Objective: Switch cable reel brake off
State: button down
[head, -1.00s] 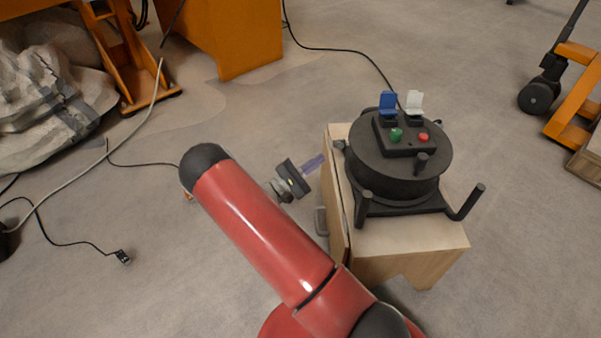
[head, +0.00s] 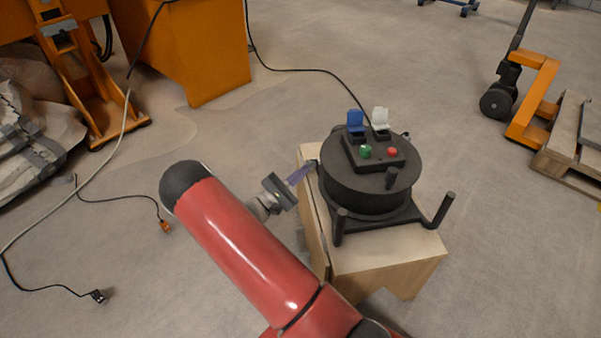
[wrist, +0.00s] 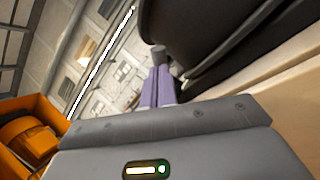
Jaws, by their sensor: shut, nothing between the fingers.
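The cable reel (head: 350,190) is a black drum on a square base, standing on a small wooden cabinet. On top is a control box (head: 373,154) with a green button (head: 365,152), a red button (head: 392,153), and raised blue (head: 355,121) and white (head: 381,118) flaps. A short dark peg (wrist: 158,52) sticks out from the drum's left side; I cannot tell if it is the brake. My gripper (head: 306,168), with purple fingers, is shut and empty at the drum's left side. In the wrist view its fingertips (wrist: 157,72) are at the peg; contact is unclear.
The wooden cabinet (head: 385,262) stands close to my gripper. Orange machinery (head: 200,55) is behind at left. A pallet jack (head: 530,100) and wooden pallet (head: 570,140) are at right. Loose cables (head: 60,285) lie on the floor at left.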

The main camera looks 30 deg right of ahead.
jog(key=shift+w+r+n+p, duration=0.1)
jog(key=shift+r+n+p, duration=0.2)
jog(key=shift+n+p, duration=0.1)
notch_tip(320, 180, up, 3)
jog(key=w+d+n+t+y+p, duration=0.1)
jog(key=w+n+t+y+p, duration=0.3)
jog(key=n+p, duration=0.45)
jog(key=s+a+f+g, duration=0.1)
jog(key=s+a, duration=0.4)
jog(key=a, duration=0.8)
jog(key=shift+a+y, duration=0.2)
jog(key=shift+y, duration=0.1)
jog(key=shift+f, duration=0.1)
